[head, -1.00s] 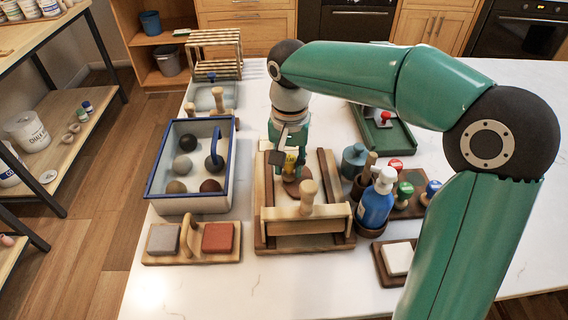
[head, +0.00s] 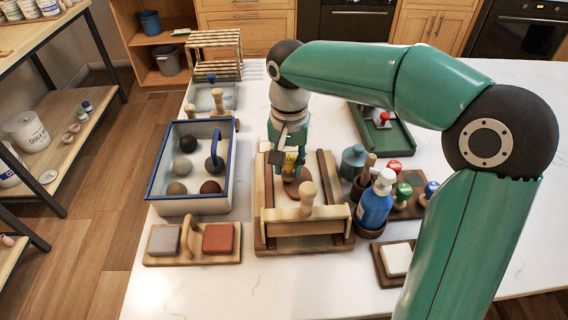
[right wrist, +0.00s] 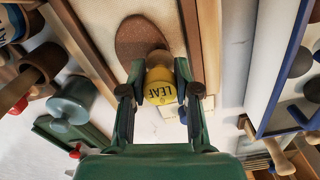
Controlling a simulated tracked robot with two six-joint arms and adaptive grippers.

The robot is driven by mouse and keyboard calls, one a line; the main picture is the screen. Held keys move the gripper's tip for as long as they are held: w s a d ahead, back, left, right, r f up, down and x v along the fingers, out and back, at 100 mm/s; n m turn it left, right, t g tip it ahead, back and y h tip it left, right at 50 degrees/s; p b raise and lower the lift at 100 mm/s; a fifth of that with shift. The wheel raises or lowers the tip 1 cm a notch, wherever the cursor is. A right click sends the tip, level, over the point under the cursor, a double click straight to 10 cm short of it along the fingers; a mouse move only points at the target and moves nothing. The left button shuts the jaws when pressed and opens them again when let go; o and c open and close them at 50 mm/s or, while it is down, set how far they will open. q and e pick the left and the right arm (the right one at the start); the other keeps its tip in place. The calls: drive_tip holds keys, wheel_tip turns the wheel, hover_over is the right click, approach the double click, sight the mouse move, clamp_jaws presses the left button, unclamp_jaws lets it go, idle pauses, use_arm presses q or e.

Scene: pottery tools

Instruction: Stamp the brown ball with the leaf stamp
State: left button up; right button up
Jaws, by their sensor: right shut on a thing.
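My right gripper (head: 290,168) is shut on the leaf stamp (right wrist: 160,82), which has a yellow band marked "LEAF" and a wooden body. The brown clay (right wrist: 138,34) shows in the right wrist view as a flat, rounded piece on a pale board. The stamp's far end overlaps its near edge; I cannot tell whether they touch. In the head view the brown clay (head: 299,187) lies in the wooden frame (head: 264,215), partly hidden by my right gripper and the stamp. My left gripper is not in view.
A blue-rimmed bin (head: 235,150) with several balls stands left of the frame. A blue bottle (head: 375,203), other stamps (head: 404,190) and a white pad (head: 397,259) stand to the right.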

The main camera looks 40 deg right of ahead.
drive_tip(key=shift+r+p, duration=2.05)
drive_tip(key=shift+r, duration=0.6)
drive_tip(key=shift+d+f, duration=0.1)
drive_tip(key=shift+d, duration=0.1)
drive_tip(key=s+d+m, duration=0.1)
drive_tip(key=d, duration=0.4)
drive_tip(key=s+d+m, duration=0.1)
drive_tip(key=d+m, duration=0.1)
drive_tip(key=d, duration=0.3)
drive_tip(key=s+d+m, duration=0.1)
drive_tip(key=d+m, duration=0.1)
drive_tip(key=d, duration=0.3)
drive_tip(key=shift+d+r+b, duration=0.3)
drive_tip(key=shift+d+b, duration=0.05)
drive_tip(key=s+d+f+m+p, duration=0.1)
drive_tip(key=s+d+m, duration=0.1)
drive_tip(key=s+d, duration=0.35)
drive_tip(key=s+d+f+m+p, duration=0.1)
drive_tip(key=s+d+m, duration=0.15)
drive_tip(key=s, duration=0.55)
drive_tip(key=shift+n, duration=0.35)
drive_tip(key=f+b, duration=0.1)
drive_tip(key=f, duration=0.1)
drive_tip(key=f+b, duration=0.1)
drive_tip(key=b, duration=0.1)
drive_tip(key=f+b, duration=0.2)
drive_tip(key=shift+w+d+f, duration=0.2)
drive_tip(key=shift+w+f, duration=0.1)
drive_tip(key=shift+f, duration=0.05)
drive_tip(key=shift+f, duration=0.25)
